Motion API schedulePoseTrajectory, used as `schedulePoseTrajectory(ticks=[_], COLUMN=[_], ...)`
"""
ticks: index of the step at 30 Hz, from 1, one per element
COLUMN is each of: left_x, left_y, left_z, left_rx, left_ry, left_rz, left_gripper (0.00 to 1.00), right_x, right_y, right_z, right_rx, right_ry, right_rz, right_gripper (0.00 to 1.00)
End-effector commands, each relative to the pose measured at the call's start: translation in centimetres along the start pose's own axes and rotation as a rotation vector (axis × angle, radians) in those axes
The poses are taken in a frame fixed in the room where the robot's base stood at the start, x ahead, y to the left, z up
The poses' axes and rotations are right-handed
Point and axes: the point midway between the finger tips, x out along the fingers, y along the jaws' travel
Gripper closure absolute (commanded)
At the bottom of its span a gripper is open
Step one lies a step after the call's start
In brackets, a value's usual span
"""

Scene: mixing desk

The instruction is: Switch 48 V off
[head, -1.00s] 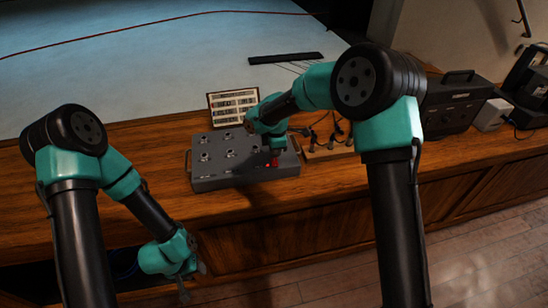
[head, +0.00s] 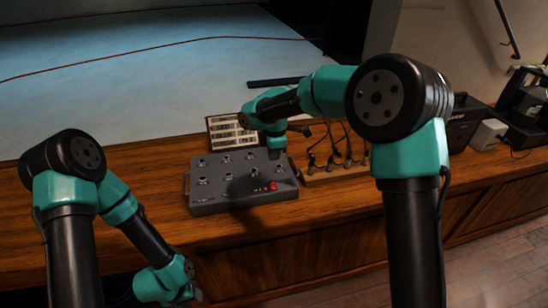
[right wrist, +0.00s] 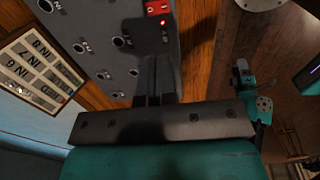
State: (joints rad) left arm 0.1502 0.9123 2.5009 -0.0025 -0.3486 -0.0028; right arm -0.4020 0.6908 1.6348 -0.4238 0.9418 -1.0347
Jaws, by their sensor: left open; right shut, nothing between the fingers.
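The grey mixing desk box (head: 215,207) with round controls on its top stands on the wooden counter. A red switch part (head: 272,186) is at its front right. It also shows at the top of the right wrist view (right wrist: 157,7), cut off by the frame, beside a small lit red lamp (right wrist: 163,23). I cannot read a 48 V label or tell the switch's position. My right gripper (head: 277,154) is shut and empty, above the box's back right, apart from the red part. My left gripper (head: 200,294) is open and empty, low in front of the counter, partly cut off.
A framed label card (head: 228,131) stands behind the box. A wooden block with several plugs and cables (head: 335,172) is to its right. A black case (head: 466,122) and a white box (head: 488,135) stand further right. The counter left of the box is clear.

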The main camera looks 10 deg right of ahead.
Motion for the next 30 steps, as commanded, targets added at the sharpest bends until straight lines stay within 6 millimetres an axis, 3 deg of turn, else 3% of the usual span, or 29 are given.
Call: schedulePoseTrajectory(ticks=[17, 23, 30], left_x=[0.0, 0.0, 0.0], left_y=[0.0, 0.0, 0.0], left_z=[0.0, 0.0, 0.0], left_rx=[0.000, 0.000, 0.000], left_ry=[0.000, 0.000, 0.000], left_rz=[0.000, 0.000, 0.000], left_gripper=[0.57, 0.57, 0.57], right_x=[0.1, 2.0, 6.0], right_y=[0.6, 0.7, 0.9], right_z=[0.0, 0.0, 0.0], right_rx=[-0.001, -0.001, 0.000], right_ry=[0.001, 0.001, 0.000], right_rz=[0.061, 0.059, 0.058], right_gripper=[1.00, 1.00, 1.00])
